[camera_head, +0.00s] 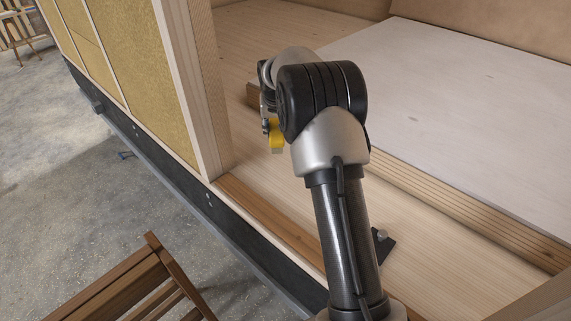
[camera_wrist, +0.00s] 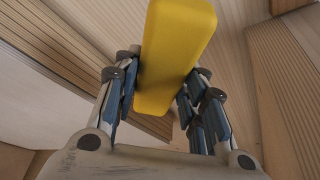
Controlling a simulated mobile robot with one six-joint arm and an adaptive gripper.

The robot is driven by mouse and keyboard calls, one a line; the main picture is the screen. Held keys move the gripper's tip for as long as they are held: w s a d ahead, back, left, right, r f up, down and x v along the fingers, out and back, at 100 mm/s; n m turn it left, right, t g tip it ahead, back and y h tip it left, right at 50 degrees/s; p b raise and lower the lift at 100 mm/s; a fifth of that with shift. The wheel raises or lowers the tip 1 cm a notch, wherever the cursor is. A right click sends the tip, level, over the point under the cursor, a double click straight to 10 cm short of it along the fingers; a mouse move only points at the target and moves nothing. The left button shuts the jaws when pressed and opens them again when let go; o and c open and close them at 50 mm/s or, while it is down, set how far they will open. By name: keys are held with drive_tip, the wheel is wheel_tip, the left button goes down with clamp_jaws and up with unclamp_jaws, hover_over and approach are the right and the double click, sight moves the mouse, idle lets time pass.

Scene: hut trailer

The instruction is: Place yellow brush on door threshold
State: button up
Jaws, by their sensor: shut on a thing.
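The yellow brush (camera_head: 277,137) hangs at the end of my arm in the head view, partly hidden by the wrist. In the wrist view the yellow brush (camera_wrist: 172,55) is a long yellow block between the blue-padded fingers of my gripper (camera_wrist: 160,92), which is shut on it. In the head view my gripper (camera_head: 267,115) is mostly hidden behind the wrist joint, over the wooden floor inside the doorway. The door threshold (camera_head: 262,208) looks to be the brown wooden strip along the doorway's edge, nearer and lower than the brush. My arm covers part of it.
A wooden door post (camera_head: 190,90) stands at the threshold's far left end. A dark flat item (camera_head: 383,245) lies on the floor, partly behind my arm. A pale board (camera_head: 460,105) lies inside. A wooden chair (camera_head: 150,285) stands outside on the concrete. The visible threshold is clear.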

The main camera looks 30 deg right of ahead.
wheel_tip(320, 180, down, 11)
drive_tip(key=b, duration=0.2)
drive_tip(key=shift+f+b, duration=0.15)
drive_tip(key=shift+b, duration=0.15)
drive_tip(key=shift+f, duration=0.1)
drive_tip(key=shift+f, duration=0.15)
drive_tip(key=o, duration=1)
